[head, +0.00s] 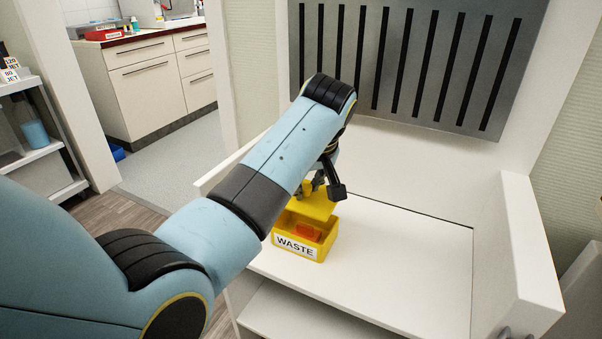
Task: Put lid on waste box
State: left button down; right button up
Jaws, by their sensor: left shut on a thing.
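The yellow waste box (325,247) stands on the white counter in the head view, with a white WASTE label on its front. Its top is partly uncovered and an orange thing (306,232) shows inside. The yellow lid (316,207) is above the back part of the box, tilted in the picture. My left gripper (325,189) is shut on the lid from above. My arm hides part of the gripper and the left side of the box. I cannot tell whether the lid touches the box rim. My right gripper is not in view.
The white counter (400,262) is clear to the right of the box. A raised white side wall (520,250) bounds it on the right. A slotted grey panel (420,60) is on the back wall. A shelf (310,312) lies below the counter.

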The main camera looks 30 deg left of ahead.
aim_at(308, 198)
pick_arm(q)
jog(key=shift+f, duration=0.35)
jog(key=shift+a+f+b, duration=0.15)
jog(key=shift+f+b, duration=0.15)
jog(key=shift+b, duration=0.25)
notch_tip(308, 198, down, 3)
jog(key=b, duration=0.3)
jog(key=shift+b, duration=0.3)
jog(key=shift+f, duration=0.7)
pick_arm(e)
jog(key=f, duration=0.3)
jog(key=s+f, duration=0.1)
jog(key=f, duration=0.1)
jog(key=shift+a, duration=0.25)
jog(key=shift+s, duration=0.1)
pick_arm(q)
jog(key=shift+p, duration=0.3)
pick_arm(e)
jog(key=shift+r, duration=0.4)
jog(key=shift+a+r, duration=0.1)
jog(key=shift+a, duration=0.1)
